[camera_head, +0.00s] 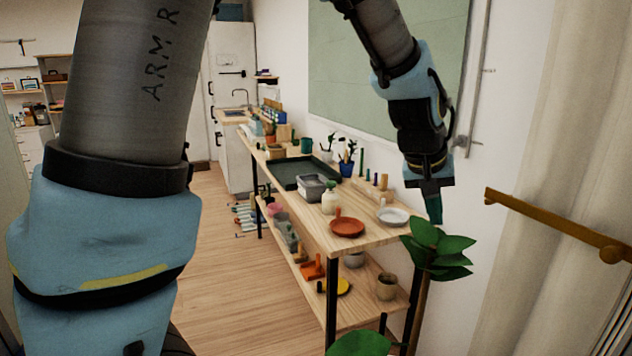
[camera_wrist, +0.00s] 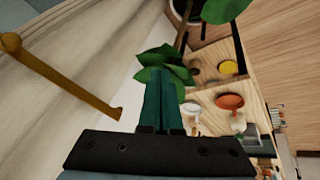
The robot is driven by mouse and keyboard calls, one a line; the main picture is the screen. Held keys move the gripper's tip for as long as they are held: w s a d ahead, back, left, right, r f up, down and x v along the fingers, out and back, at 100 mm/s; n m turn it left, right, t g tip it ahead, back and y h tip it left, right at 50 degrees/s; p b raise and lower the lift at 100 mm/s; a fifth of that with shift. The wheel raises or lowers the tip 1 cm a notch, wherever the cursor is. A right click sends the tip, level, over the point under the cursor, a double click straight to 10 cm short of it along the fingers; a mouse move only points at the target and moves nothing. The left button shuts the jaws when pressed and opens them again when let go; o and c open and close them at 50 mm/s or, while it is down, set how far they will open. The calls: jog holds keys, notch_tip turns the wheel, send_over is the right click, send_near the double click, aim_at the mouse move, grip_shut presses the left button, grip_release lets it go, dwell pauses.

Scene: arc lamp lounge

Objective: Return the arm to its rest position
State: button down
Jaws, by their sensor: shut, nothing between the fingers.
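My arm is raised and bent, with its large blue-and-grey link filling the left of the head view. My gripper (camera_head: 432,205) hangs pointing down at the right, in front of the wall. Its fingers are shut with nothing between them. In the wrist view the dark green fingers of my gripper (camera_wrist: 161,100) lie side by side. A leafy green plant (camera_head: 437,250) is just below the fingertips in the head view. In the wrist view the plant's leaves (camera_wrist: 165,62) show right at the fingertips; I cannot tell whether they touch.
A wooden shelf table (camera_head: 388,237) with pots, a dark tray (camera_head: 303,172), an orange dish (camera_head: 347,227) and a white dish (camera_head: 393,216) stands left of my gripper. A brass rail (camera_head: 550,221) and a curtain (camera_head: 565,120) are at right. The wooden floor (camera_head: 225,290) left of the table is mostly clear.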

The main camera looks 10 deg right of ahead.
jog(key=w+a+f+n+y, duration=0.15)
jog(key=w+a, duration=0.25)
jog(key=a, duration=0.5)
jog(key=w+a+f+n+y, duration=0.1)
jog(key=w+a+f, duration=0.15)
jog(key=a, duration=0.75)
jog(key=s+a+f+n+y, duration=0.1)
jog(key=s+a+f, duration=0.1)
jog(key=a, duration=0.8)
jog(key=s+a+f+n+y, duration=0.1)
jog(key=s+a+f+n, duration=0.1)
jog(key=a, duration=0.8)
jog(key=shift+s+a+g, duration=0.15)
jog(key=shift+a+g, duration=0.15)
